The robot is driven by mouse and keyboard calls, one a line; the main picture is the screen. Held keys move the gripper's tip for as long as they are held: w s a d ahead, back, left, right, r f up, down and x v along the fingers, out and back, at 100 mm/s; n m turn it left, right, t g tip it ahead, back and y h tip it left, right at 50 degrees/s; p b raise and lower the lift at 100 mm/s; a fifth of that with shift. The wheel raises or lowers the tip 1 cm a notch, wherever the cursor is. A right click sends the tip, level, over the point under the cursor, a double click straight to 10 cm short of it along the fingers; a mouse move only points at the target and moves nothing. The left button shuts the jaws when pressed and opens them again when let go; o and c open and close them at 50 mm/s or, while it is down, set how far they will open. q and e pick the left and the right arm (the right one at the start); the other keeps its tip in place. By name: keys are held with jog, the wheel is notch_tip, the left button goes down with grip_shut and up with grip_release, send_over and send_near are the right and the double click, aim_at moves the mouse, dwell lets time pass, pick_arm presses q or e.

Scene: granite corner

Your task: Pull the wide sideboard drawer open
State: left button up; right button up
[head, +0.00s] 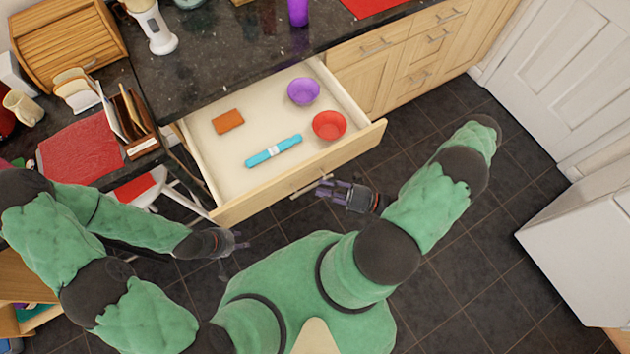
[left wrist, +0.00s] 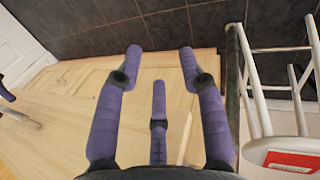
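The wide sideboard drawer (head: 233,160) is pulled far out from under the dark counter, its inside exposed. Its pale wooden front (head: 262,200) has a bar handle (head: 305,189), which also shows at the left of the left wrist view (left wrist: 22,119). My right gripper (head: 324,188) is at the right part of this handle; whether its fingers close around it is unclear. My left gripper (head: 244,241) is open and empty, just in front of the drawer front's left part. Its spread purple fingers (left wrist: 162,65) show against the pale wood in the left wrist view.
The drawer holds a purple bowl (head: 303,91), a red bowl (head: 329,125), a brown block (head: 228,121) and a turquoise case (head: 273,151). A white stool (head: 160,190) stands close to the drawer's left side. Dark tiled floor (head: 480,225) is free at right.

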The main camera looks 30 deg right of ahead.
jog(key=v, duration=0.8)
dwell(0.4)
